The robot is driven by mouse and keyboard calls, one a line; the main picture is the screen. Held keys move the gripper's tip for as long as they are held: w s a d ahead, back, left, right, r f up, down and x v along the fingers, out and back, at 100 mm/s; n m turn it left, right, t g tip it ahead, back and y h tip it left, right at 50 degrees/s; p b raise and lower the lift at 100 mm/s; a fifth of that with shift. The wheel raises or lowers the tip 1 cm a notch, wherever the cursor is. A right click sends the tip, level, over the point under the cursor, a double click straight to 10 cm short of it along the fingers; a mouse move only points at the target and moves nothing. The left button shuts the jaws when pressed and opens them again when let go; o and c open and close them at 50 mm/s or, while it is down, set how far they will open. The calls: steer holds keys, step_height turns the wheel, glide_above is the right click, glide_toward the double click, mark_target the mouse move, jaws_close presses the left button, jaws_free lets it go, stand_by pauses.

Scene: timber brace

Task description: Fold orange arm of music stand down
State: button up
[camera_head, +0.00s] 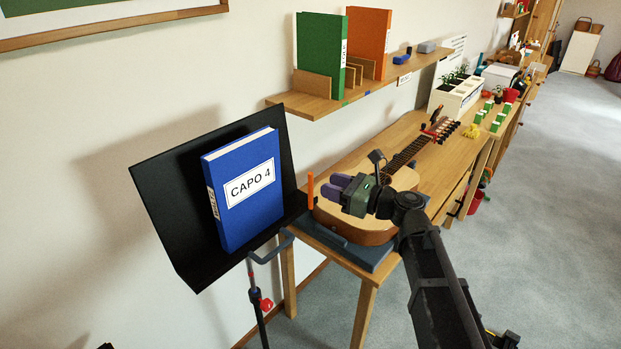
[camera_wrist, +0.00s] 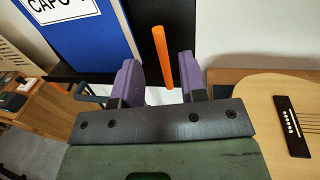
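The black music stand (camera_head: 163,178) is at the left of the head view with a blue book marked CAPO 4 (camera_head: 262,215) on it. Its orange arm (camera_head: 310,191) stands upright at the right edge of the stand. It also shows in the wrist view (camera_wrist: 161,55) as a slightly tilted orange rod, seen in the gap between the two purple fingers. My gripper (camera_head: 334,186) is open, its fingers apart in the wrist view (camera_wrist: 158,75). In the head view the fingertips are just right of the orange arm, with a small gap; I see no contact.
An acoustic guitar (camera_head: 367,220) lies on the wooden bench (camera_head: 436,165) below and behind my gripper. A wall shelf (camera_head: 357,90) with green and orange binders is above. A planter box (camera_head: 459,97) stands farther along the bench. Open grey floor (camera_head: 560,200) is at the right.

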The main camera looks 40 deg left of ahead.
mark_target(311, 179)
steer(key=a, duration=0.6)
steer(key=shift+s+a, duration=0.15)
steer(key=shift+s, duration=0.25)
jaws_close()
